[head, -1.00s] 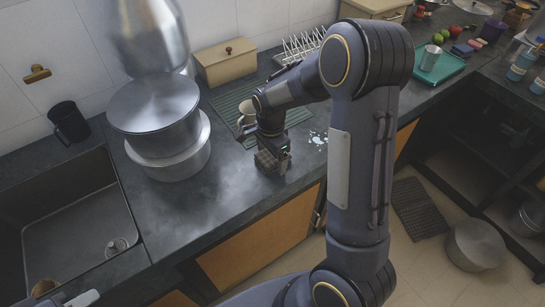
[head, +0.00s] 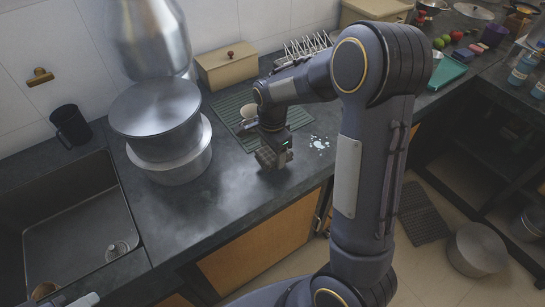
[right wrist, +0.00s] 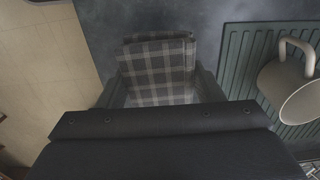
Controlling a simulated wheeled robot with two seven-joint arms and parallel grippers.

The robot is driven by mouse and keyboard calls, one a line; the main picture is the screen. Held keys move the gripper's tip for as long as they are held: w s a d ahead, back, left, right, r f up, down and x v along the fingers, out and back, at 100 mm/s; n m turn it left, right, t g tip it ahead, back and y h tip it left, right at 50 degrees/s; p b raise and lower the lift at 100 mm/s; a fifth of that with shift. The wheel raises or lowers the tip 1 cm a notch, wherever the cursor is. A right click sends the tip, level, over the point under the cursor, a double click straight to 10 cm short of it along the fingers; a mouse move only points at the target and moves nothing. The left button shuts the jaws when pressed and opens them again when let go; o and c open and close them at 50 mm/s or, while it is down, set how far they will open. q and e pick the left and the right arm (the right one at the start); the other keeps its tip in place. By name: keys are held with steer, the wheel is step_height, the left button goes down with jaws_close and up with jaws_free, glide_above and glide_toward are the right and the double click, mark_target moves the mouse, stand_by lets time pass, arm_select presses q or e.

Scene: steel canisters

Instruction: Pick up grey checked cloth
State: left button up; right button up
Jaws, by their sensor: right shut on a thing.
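The grey checked cloth (right wrist: 158,65) shows in the right wrist view between the two fingers of my right gripper (right wrist: 160,92). It looks folded, with a light and dark grey check. In the head view the cloth (head: 266,157) is at the lower end of my right gripper (head: 272,152), over the dark counter near its front edge. My right gripper is shut on the cloth. Whether the cloth touches the counter is hard to tell. My left gripper cannot be made out clearly in either view.
A green ribbed mat (head: 232,104) with a beige mug (right wrist: 290,85) lies beside the gripper. White spots (head: 320,143) mark the counter at right. A wooden box (head: 227,66) and wire rack stand behind.

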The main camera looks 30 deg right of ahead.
steer(key=s+d+r, duration=0.1)
steer(key=s+r, duration=0.8)
steer(key=s, duration=0.5)
steer(key=shift+d+r, duration=0.15)
steer(key=shift+r, duration=0.25)
